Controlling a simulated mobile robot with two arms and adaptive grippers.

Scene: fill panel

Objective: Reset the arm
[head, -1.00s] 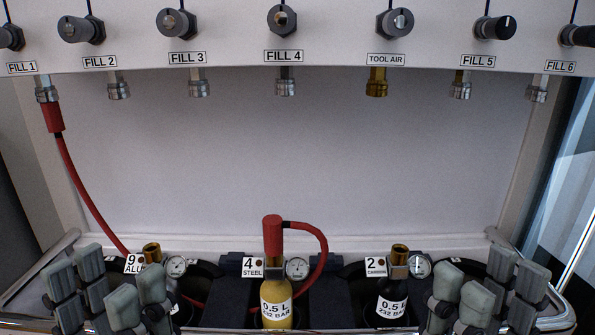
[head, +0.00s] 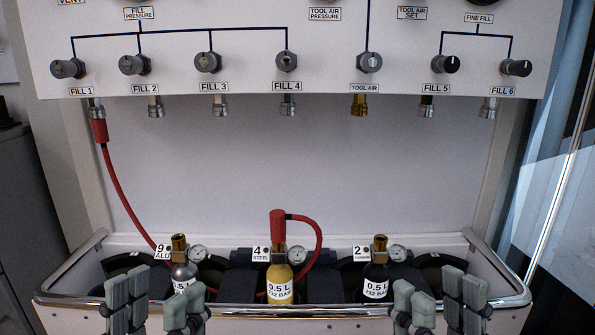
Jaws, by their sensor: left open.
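My left gripper (head: 155,303) is open and empty at the bottom left, in front of the grey bottle labelled 9 ALU (head: 184,276).
A red hose (head: 121,192) hangs from the FILL 1 outlet (head: 97,115) and passes behind the bottles. Knobs line the white panel (head: 310,48) above. A metal rail (head: 330,308) edges the bottle trough. The space between the grippers is clear before the trough.

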